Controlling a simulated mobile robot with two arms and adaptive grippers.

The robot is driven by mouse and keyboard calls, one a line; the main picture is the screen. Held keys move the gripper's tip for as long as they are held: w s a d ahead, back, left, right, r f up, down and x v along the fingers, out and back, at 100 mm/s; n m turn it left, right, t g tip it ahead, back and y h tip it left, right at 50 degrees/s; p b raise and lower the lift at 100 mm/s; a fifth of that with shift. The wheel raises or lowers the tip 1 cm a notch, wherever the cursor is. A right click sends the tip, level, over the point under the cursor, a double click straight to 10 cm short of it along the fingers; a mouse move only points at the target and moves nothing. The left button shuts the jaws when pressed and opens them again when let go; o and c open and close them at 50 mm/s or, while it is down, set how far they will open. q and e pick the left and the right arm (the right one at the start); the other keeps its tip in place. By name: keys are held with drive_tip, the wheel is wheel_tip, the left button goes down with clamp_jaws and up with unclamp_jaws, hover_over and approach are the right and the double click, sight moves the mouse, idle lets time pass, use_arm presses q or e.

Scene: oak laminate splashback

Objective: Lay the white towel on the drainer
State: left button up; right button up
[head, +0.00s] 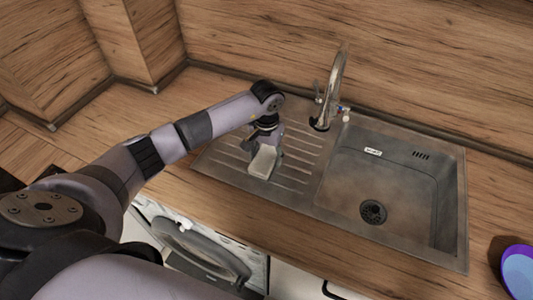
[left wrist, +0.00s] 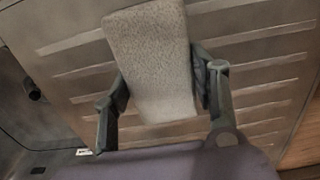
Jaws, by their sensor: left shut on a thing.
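The white towel (head: 263,161) is a small folded, pale block. My left gripper (head: 265,145) is shut on it over the ribbed metal drainer (head: 297,171), left of the sink basin. In the left wrist view the towel (left wrist: 152,62) sits between the two fingers of the gripper (left wrist: 160,95), with the drainer's ridges (left wrist: 262,62) behind it. I cannot tell whether the towel touches the drainer or hangs just above it. My right gripper is not in view.
The sink basin (head: 390,185) with its drain lies right of the drainer. A tall tap (head: 334,88) stands behind. A purple-rimmed blue item (head: 519,272) is at the right edge. A washing machine (head: 205,250) is below the wooden counter (head: 290,235).

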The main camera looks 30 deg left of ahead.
sight(267, 155)
use_arm(q)
drive_tip(key=o, duration=1)
drive_tip(key=shift+w+r+b, duration=0.1)
drive_tip(key=shift+r+b, duration=0.3)
drive_tip(key=shift+r, duration=0.2)
drive_tip(key=shift+r+b, duration=1.9)
drive_tip(key=shift+r, duration=3.55)
